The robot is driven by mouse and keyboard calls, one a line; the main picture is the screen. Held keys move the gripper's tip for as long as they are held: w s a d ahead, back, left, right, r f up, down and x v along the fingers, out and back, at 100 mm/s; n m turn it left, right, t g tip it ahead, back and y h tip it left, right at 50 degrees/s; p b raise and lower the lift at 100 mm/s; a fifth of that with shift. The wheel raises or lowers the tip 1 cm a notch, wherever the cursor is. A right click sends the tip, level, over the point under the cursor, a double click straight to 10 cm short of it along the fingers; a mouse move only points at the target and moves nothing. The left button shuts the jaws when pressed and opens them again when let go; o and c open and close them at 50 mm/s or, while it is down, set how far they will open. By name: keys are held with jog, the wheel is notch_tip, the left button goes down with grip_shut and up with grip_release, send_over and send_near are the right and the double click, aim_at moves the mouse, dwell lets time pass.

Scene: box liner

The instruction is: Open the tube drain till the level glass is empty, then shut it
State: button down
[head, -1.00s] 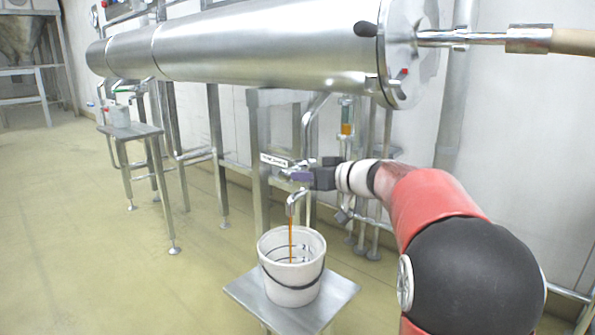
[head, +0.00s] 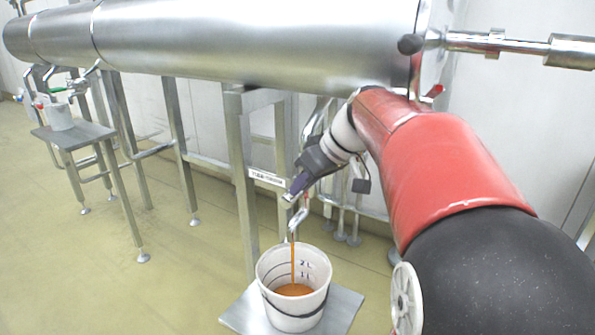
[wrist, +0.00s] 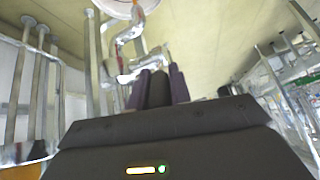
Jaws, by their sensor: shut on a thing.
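The tube drain's spout (head: 297,218) hangs below the steel tube, and an orange-brown stream (head: 292,262) runs from it into the white bucket (head: 312,262). Orange-brown liquid (head: 294,290) covers the bucket's bottom, below the 1 L mark. My gripper (head: 297,186), with purple fingers, is shut on the drain's valve handle (head: 288,198), angled down to the left. In the wrist view the fingers (wrist: 158,88) close beside the drain pipe (wrist: 130,48). The level glass is hidden behind my arm in the head view; I cannot identify it surely in the wrist view.
The bucket stands on a small steel stand (head: 345,305). A white label (head: 266,177) is fixed on the frame by the drain. The large steel tube (head: 240,40) runs overhead. Frame legs (head: 240,190) stand close by. Another small table (head: 75,134) with a white container (head: 58,116) is at left.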

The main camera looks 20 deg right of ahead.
jog(key=shift+w+a+r, duration=0.1)
jog(key=shift+w+r, duration=0.05)
dwell(0.3)
jog(key=c, duration=1.3)
grip_release()
jog(key=v, duration=0.4)
jog(key=shift+r, duration=0.3)
jog(key=s+d+b, duration=0.1)
jog(key=s+d, duration=0.6)
jog(key=s, duration=0.3)
jog(key=shift+d, duration=0.15)
jog(key=shift+r, duration=0.1)
jog(key=shift+c, duration=0.3)
